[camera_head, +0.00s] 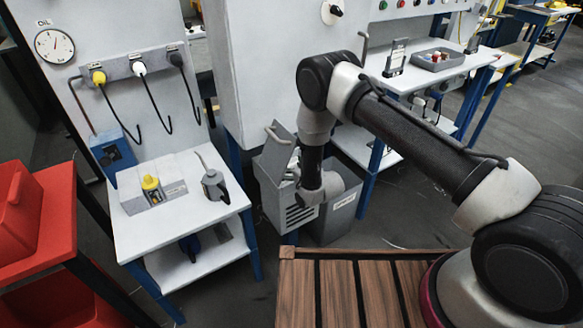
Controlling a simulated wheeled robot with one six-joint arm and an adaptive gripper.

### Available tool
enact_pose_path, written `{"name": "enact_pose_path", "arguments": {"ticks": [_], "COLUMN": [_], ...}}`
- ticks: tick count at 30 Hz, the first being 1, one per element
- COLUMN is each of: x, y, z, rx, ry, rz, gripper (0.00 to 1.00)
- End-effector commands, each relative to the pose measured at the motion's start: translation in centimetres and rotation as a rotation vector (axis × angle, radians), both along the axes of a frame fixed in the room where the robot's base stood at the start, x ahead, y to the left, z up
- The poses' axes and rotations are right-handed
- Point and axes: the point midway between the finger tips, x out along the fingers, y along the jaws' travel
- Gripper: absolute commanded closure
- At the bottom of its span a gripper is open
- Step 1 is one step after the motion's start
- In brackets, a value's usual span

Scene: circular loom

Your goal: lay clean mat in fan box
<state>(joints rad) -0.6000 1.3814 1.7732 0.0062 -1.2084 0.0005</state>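The fan box (268,192) is a grey box with louvre slots on its front, low beside the tall machine cabinet. Its lid (277,150) stands raised, with a handle on top. My arm reaches down over it, and my gripper (291,174) is at the box opening, pointing left. The gripper is small and partly hidden by my wrist, so I cannot tell whether it is open or holds anything. I cannot make out a clean mat; the inside of the box is mostly hidden.
A grey bin (338,218) stands right of the fan box. A white table (190,205) with an oil can (214,186) and a yellow-capped block (151,186) is at left. A red bin (18,205) is far left.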

Motion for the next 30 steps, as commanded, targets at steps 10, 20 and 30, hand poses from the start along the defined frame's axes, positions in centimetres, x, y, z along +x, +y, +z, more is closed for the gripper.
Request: {"name": "enact_pose_path", "arguments": {"ticks": [10, 20, 30], "x": [-0.9, -0.9, -1.0], "y": [-0.5, -0.6, -0.6], "z": [-2.2, -2.5, -2.4], "rx": [-0.019, -0.021, -0.021], "ry": [0.028, 0.028, 0.028], "rz": [0.001, 0.003, 0.003], "gripper": [0.78, 0.78, 0.00]}}
